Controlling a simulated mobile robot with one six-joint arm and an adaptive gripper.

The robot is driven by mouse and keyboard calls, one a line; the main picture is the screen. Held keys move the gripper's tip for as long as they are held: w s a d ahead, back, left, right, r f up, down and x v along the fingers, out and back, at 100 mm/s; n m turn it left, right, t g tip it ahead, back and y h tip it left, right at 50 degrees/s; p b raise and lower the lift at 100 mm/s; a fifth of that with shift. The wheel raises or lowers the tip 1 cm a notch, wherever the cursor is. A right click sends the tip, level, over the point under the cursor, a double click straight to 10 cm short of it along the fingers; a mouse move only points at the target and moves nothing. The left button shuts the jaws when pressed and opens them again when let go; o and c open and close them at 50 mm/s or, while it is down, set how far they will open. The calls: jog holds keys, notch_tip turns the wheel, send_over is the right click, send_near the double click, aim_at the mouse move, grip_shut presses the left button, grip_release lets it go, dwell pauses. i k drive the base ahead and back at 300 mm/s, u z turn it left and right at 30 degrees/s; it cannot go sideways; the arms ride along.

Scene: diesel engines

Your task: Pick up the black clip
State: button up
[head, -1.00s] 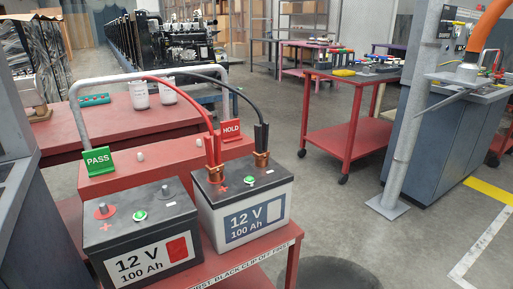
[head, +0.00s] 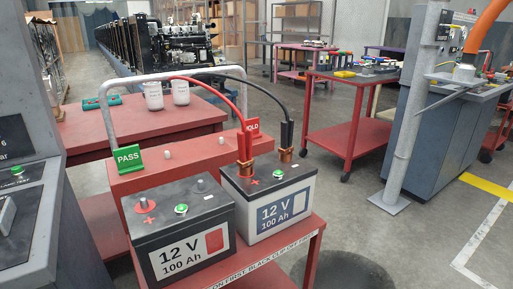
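The black clip (head: 286,140) stands upright on the right rear terminal of the white battery (head: 278,226). Its copper jaws sit on the terminal, and a black cable loops from its top back to the grey rail. The red clip (head: 244,148) stands beside it on the left terminal, with a red cable. A second battery (head: 190,255), with a black case, stands to the left with no clips on it. My gripper is not in view.
A red trolley (head: 302,248) carries both batteries. A green PASS sign (head: 128,159) and a red HOLD sign (head: 253,130) stand behind them. A grey console (head: 25,190) is close at left. A grey post (head: 415,110) stands right; floor between is open.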

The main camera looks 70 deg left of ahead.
aim_at(287, 127)
jog(key=u, duration=0.05)
jog(key=k, duration=0.9)
jog(key=u, duration=2.5)
